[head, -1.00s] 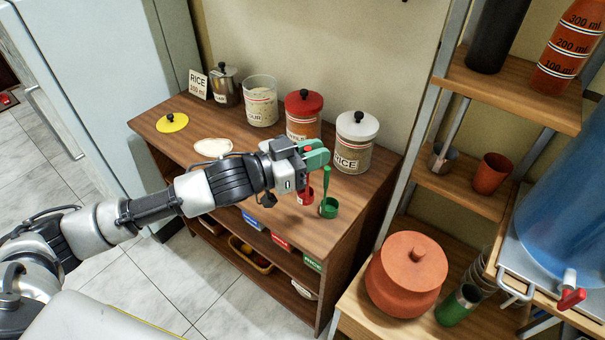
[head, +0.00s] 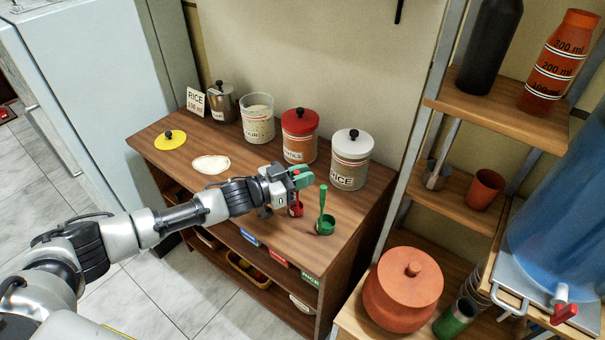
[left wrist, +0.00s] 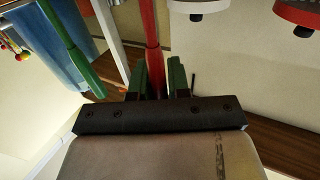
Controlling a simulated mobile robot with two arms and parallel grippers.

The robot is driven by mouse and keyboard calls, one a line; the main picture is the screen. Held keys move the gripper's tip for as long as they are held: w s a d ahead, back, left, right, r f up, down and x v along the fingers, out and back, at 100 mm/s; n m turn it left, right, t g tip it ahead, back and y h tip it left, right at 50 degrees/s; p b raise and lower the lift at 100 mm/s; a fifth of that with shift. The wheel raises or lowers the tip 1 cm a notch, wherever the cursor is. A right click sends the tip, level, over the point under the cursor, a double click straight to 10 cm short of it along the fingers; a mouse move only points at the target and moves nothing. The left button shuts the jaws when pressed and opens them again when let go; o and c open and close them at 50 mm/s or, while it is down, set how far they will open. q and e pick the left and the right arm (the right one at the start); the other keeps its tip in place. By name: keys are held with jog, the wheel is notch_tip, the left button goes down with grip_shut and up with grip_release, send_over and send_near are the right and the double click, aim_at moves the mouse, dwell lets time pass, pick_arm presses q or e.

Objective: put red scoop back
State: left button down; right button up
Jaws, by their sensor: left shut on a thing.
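My left gripper (head: 300,178) is over the front right of the wooden cabinet top. Its green fingers are shut on the handle of the red scoop (head: 296,210). The left wrist view shows the red handle (left wrist: 151,35) between the fingers (left wrist: 160,78). The red scoop's cup hangs just below the fingers; I cannot tell whether it touches the wood. A green scoop (head: 325,224) stands upright just to its right, apart from it. Its green handle (left wrist: 68,45) also shows in the left wrist view. My right gripper is not in view.
The wooden cabinet top (head: 250,200) holds a red-lidded jar (head: 299,137), a white-lidded RICE jar (head: 349,160), a flour jar (head: 257,119) and a steel canister (head: 222,102). A yellow lid (head: 171,140) lies at the left. Shelving with an orange pot (head: 403,295) stands at the right.

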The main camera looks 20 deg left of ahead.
pick_arm(q)
jog(key=shift+f, duration=0.1)
jog(key=c, duration=1.1)
grip_release()
jog(key=shift+s+a, duration=0.2)
jog(key=shift+a, duration=0.05)
jog(key=b+v, duration=0.2)
jog(key=v, duration=0.9)
jog(key=shift+s+a, duration=0.1)
jog(key=shift+s, duration=0.05)
